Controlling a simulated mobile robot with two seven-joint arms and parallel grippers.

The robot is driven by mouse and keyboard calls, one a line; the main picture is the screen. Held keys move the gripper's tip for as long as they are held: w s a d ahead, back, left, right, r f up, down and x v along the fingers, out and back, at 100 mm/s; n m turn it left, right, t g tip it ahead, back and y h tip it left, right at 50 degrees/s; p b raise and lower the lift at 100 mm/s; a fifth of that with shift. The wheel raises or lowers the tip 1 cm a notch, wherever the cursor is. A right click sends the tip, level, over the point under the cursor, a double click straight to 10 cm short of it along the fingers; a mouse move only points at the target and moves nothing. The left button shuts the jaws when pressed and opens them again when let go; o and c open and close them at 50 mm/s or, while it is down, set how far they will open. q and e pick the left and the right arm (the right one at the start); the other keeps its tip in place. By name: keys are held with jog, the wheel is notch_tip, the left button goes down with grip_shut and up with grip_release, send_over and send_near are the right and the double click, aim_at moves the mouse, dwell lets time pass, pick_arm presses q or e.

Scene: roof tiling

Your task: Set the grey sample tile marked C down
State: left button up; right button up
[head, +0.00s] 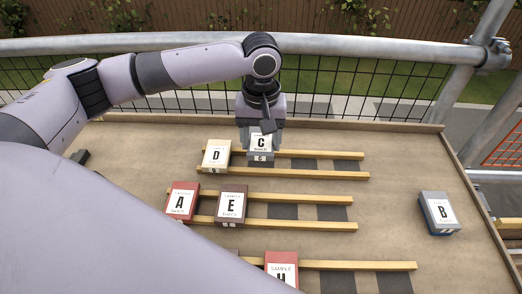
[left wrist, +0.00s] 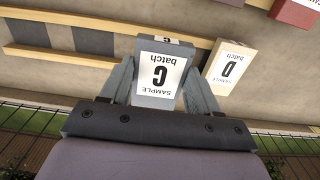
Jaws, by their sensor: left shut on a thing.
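The grey sample tile marked C (head: 261,144) is between the fingers of my left gripper (head: 260,128), at the back pair of wooden battens (head: 320,173). The left wrist view shows the grey tile (left wrist: 158,97) upside down, with a finger on each side of it. The cream tile D (head: 216,155) lies on the same battens just to its left, with a narrow gap between them. I cannot tell whether tile C rests on the battens or hangs slightly above them. My right gripper is not in view.
Red tile A (head: 181,201) and brown tile E (head: 231,205) lie on the middle battens (head: 300,225). Red tile H (head: 281,268) is on the front battens. Blue-grey tile B (head: 440,212) lies alone at the right. Dark patches mark bare spots between the battens.

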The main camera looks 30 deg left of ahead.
aim_at(261, 143)
pick_arm(q)
jog(key=shift+f, duration=1.95)
jog(key=shift+f, duration=0.1)
jog(key=shift+f, duration=0.25)
jog(key=o, duration=1.2)
jog(key=shift+f, duration=0.1)
jog(key=shift+c, duration=0.2)
jog(key=shift+r, duration=0.3)
notch_tip(261, 143, up, 12)
jog(key=shift+r+p, duration=0.15)
jog(key=shift+p, duration=0.15)
